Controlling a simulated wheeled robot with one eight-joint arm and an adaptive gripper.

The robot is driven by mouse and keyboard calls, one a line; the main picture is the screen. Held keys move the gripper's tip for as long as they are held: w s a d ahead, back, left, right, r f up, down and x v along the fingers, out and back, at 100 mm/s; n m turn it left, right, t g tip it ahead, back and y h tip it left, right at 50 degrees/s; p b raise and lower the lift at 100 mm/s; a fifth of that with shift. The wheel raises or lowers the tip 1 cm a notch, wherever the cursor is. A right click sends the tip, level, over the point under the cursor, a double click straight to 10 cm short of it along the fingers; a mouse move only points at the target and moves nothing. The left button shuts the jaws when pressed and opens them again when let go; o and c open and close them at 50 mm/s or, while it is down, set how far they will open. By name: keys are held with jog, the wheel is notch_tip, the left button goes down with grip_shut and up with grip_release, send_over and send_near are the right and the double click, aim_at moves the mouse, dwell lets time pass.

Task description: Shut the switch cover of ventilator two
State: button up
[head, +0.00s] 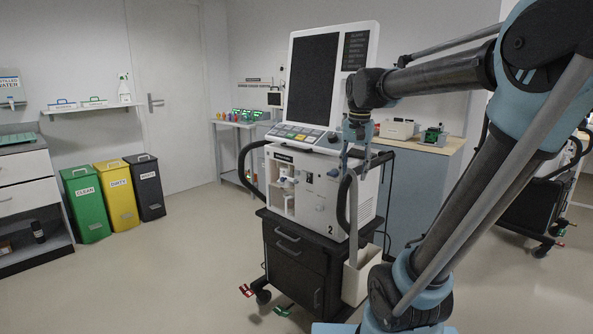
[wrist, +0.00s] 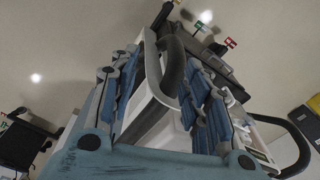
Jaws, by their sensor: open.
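Ventilator two (head: 320,205), a white unit marked 2, stands on a dark wheeled cart, its tall screen above a sloped key panel. Its front carries small dark fittings (head: 309,178); I cannot tell which is the switch cover or how it stands. My gripper (head: 357,155) points down at the unit's right front corner, near the black side handle (head: 344,203). In the wrist view my gripper (wrist: 165,85) is open, its blue fingers spread on either side of a dark curved handle (wrist: 175,65) and a white edge. I see no clear contact or held object.
A white bin (head: 360,276) hangs at the cart's right side. A second black handle (head: 244,170) curves out on the left. A wooden-topped counter (head: 425,146) stands behind. Green, yellow and black bins (head: 117,195) stand left. The floor between is clear.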

jog(key=w+a+r+m, duration=0.2)
jog(key=w+a+r, duration=0.65)
jog(key=w, duration=0.25)
notch_tip(320, 180, up, 2)
jog(key=r+m+g, duration=0.1)
jog(key=m, duration=0.1)
send_over(301, 173)
jog(key=s+a, duration=0.2)
jog(key=f, duration=1.8)
jog(key=shift+d, duration=0.2)
grip_shut()
